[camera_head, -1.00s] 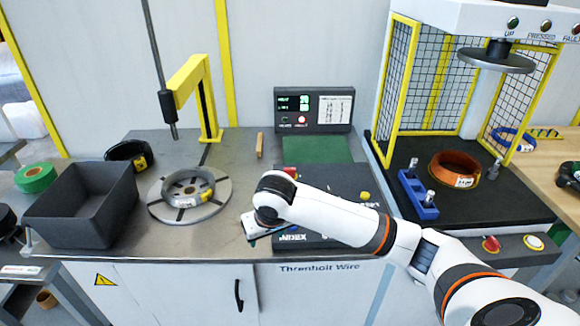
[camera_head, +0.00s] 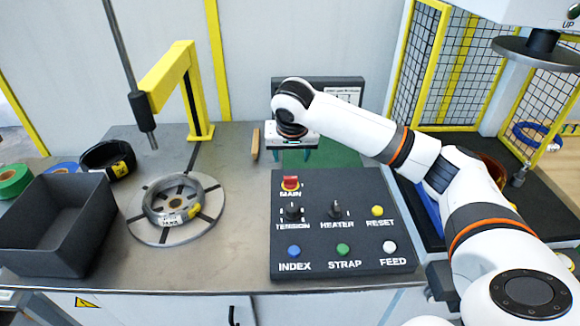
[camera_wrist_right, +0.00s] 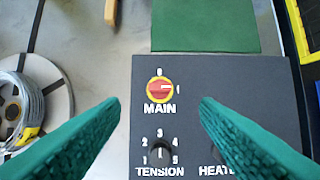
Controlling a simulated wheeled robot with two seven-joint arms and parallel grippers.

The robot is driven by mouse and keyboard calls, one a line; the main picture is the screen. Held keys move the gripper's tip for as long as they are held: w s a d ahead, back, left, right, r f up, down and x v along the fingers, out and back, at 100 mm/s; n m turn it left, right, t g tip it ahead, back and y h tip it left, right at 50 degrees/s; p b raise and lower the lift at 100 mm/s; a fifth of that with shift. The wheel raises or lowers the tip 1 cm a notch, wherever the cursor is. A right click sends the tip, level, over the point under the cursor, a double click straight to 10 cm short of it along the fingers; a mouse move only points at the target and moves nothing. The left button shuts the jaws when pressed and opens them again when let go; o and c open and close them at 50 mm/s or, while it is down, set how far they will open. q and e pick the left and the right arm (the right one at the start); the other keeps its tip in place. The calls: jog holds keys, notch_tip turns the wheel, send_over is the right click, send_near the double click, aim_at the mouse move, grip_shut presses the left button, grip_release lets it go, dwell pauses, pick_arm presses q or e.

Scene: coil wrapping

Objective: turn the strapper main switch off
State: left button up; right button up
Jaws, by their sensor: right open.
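The main switch (camera_head: 290,184) is a red knob on a yellow plate at the back left of the dark strapper panel (camera_head: 375,212). In the right wrist view the main switch (camera_wrist_right: 160,89) has a 0 mark above it and an I mark to its right; the pale line on the knob points right, towards the I. My right gripper (camera_head: 294,154) points down above and near the switch, apart from it. In the wrist view its teal fingers (camera_wrist_right: 159,102) are spread wide, one on each side of the switch, with nothing between them. My left gripper is out of view.
The panel also has tension (camera_head: 292,211) and heater (camera_head: 336,209) knobs and several coloured buttons. A turntable with a wire coil (camera_head: 172,205) and a dark bin (camera_head: 62,222) stand to the left. A green mat (camera_head: 335,158) and a display box lie behind.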

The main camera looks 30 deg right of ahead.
aim_at(291, 178)
jog(key=x, duration=1)
jog(key=shift+s+a, duration=0.1)
jog(key=shift+s, duration=0.05)
jog(key=shift+f+p, duration=0.3)
jog(key=shift+f, duration=0.25)
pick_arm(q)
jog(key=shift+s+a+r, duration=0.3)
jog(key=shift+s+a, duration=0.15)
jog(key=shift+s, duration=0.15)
